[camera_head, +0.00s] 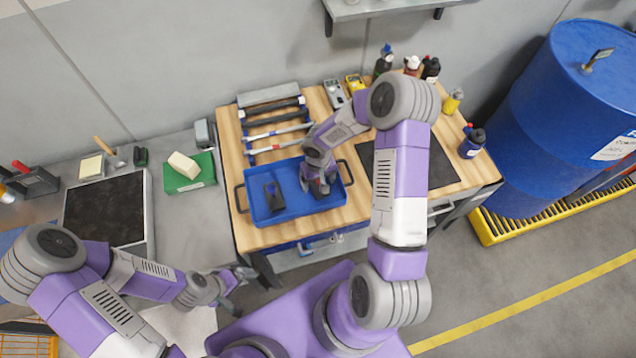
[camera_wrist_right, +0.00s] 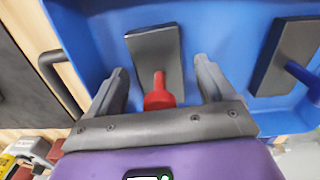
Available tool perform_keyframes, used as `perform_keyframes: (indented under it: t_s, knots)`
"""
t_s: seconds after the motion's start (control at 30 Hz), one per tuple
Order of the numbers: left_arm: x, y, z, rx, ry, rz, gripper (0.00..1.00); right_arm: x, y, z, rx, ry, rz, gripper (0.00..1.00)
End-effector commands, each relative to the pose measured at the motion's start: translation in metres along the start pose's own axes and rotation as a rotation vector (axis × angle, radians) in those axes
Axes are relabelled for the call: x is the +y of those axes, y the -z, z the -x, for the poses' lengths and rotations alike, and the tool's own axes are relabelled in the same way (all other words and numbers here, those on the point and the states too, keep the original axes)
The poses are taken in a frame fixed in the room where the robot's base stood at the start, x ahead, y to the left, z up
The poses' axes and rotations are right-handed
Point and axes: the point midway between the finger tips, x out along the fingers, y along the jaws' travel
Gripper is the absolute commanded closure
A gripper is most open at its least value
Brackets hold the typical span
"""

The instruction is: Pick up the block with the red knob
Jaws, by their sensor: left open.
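The block with the red knob (camera_wrist_right: 158,55) is a dark plate lying in the blue tray (camera_head: 292,182). Its red knob (camera_wrist_right: 159,93) points toward my right wrist camera. My right gripper (camera_wrist_right: 161,72) is open, with its fingers apart on either side of the knob and block. In the head view my right gripper (camera_head: 318,185) is over the right half of the tray and hides most of this block. A similar block with a blue knob (camera_head: 273,198) lies in the tray's left half. My left gripper (camera_head: 238,278) is open and empty, in front of the wooden table.
The tray sits on a wooden table (camera_head: 234,165). Rods on a rack (camera_head: 275,132) lie behind it, and a dark mat (camera_head: 442,168) lies to its right. Bottles (camera_head: 431,70) stand at the back right. A blue barrel (camera_head: 560,110) stands right of the table.

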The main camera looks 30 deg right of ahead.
Motion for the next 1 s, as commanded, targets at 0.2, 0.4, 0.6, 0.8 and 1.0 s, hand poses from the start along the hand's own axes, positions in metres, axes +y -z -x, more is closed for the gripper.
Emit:
perform_keyframes:
  t_s: [0.2,0.4,0.6,0.8,1.0]
  knots:
    - [0.000,0.000,0.000,0.000,0.000,0.000,0.00,0.000,0.000,0.000,0.000,0.000,0.000,0.51]
    - [0.000,0.000,0.000,0.000,0.000,0.000,0.00,0.000,0.000,0.000,0.000,0.000,0.000,0.81]
    - [0.000,0.000,0.000,0.000,0.000,0.000,0.00,-0.001,0.001,0.001,0.002,0.001,0.001,1.00]
    - [0.000,0.000,0.000,0.000,0.000,0.000,0.00,0.000,0.001,0.003,0.003,0.000,0.000,1.00]
    - [0.001,0.000,0.003,0.000,0.000,0.000,0.00,0.000,0.002,0.028,0.008,-0.001,0.000,1.00]
